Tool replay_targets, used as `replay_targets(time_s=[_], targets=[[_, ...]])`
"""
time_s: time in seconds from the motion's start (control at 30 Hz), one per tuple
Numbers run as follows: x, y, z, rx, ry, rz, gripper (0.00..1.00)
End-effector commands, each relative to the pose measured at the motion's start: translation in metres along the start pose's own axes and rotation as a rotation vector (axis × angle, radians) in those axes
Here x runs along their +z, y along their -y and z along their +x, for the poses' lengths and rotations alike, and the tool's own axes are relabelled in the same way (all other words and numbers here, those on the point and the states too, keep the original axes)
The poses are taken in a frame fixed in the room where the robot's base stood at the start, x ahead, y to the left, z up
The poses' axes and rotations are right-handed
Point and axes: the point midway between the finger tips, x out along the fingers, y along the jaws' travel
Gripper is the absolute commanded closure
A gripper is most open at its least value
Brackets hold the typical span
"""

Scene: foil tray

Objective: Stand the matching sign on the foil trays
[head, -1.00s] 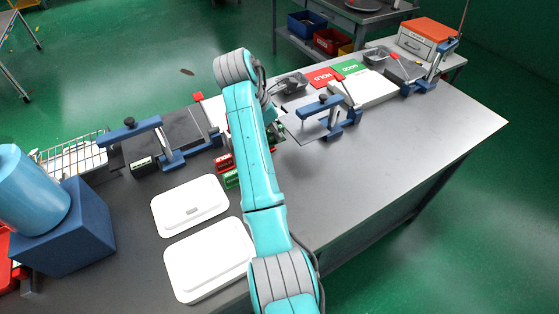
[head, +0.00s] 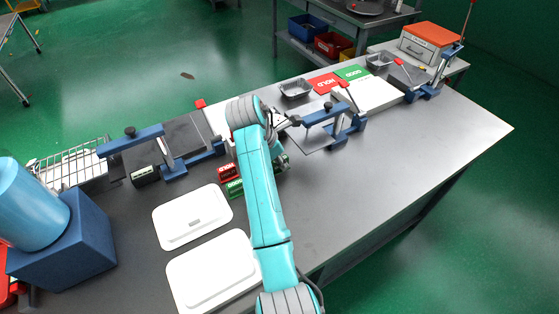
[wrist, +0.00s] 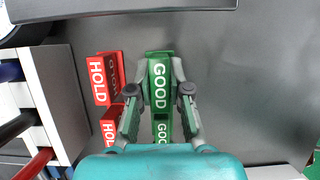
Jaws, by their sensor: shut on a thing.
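My gripper (wrist: 160,105) is in the wrist view, its fingers either side of a green GOOD sign (wrist: 159,82) and shut on it. Part of a second green GOOD panel (wrist: 162,130) shows below. Red HOLD signs (wrist: 97,82) stand just left, apart from the fingers. In the head view my arm hides most of the gripper; a red HOLD sign (head: 228,172) and a green GOOD sign (head: 235,187) show left of it. One foil tray (head: 297,89) is by the red HOLD mat (head: 323,83); another foil tray (head: 379,61) is near the green GOOD mat (head: 352,73).
Blue clamp-like fixtures (head: 165,150) (head: 335,122) stand along the bench, one close to my arm. White lids (head: 192,217) lie at front left. A blue block with a cylinder (head: 62,240) is at far left. The right bench top (head: 400,140) is clear.

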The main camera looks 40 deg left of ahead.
Motion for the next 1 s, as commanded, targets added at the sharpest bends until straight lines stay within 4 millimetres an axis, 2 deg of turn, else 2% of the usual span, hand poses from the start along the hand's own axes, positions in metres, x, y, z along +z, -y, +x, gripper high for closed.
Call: replay_targets(time_s=[0.1, 0.5, 0.53, 0.6, 1.0], targets=[[-0.0068, 0.0058, 0.0111, 0.001, 0.0, -0.003, 1.0], [-0.0084, 0.006, 0.0152, 0.002, 0.0, -0.003, 1.0], [-0.0082, 0.0059, 0.0148, 0.002, 0.0, -0.002, 0.75], [-0.0082, 0.0059, 0.0147, 0.002, 0.0, -0.002, 0.57], [-0.0064, 0.0036, 0.0107, 0.002, 0.001, -0.001, 0.57]])
